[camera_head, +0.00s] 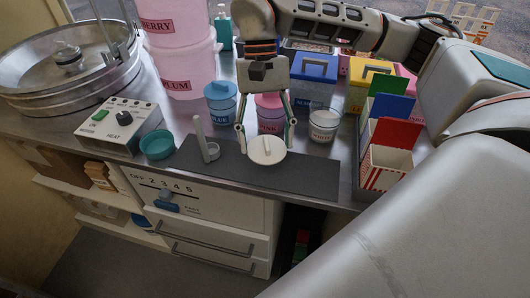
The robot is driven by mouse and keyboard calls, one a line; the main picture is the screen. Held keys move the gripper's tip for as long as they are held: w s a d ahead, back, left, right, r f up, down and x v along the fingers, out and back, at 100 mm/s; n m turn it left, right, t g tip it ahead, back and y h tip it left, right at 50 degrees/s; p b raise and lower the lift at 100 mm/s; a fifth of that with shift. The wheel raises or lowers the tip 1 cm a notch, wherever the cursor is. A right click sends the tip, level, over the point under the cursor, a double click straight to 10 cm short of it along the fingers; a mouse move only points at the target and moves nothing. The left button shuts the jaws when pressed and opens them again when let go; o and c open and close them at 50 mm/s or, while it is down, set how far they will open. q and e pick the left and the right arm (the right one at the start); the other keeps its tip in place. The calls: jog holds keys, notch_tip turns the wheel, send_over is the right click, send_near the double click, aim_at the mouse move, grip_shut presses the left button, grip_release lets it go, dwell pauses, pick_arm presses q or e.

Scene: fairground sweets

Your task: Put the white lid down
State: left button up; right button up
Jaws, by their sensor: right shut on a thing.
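The white lid (267,151) is a round disc with a small knob, over the dark mat (315,178) at the counter's front. My right gripper (266,146) reaches down from above, its two fingers on either side of the lid, shut on it. I cannot tell whether the lid touches the mat. The white-labelled jar (324,124) stands just right of the gripper and looks to be without a lid. My left gripper is not in view.
A pink-lidded jar (269,121) stands behind the fingers, a blue-lidded jar (221,103) to its left. A grey scoop (207,148) and teal bowl (158,145) lie left. Striped boxes (385,168) stand right. The mat's right part is clear.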

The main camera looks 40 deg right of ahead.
aim_at(266, 153)
jog(key=shift+f, duration=0.5)
notch_tip(266, 153, down, 3)
jog(key=shift+f+b, duration=0.2)
jog(key=shift+b, duration=0.1)
jog(key=shift+f, duration=0.3)
jog(key=shift+r, duration=0.1)
jog(key=o, duration=0.9)
jog(key=shift+f, duration=0.2)
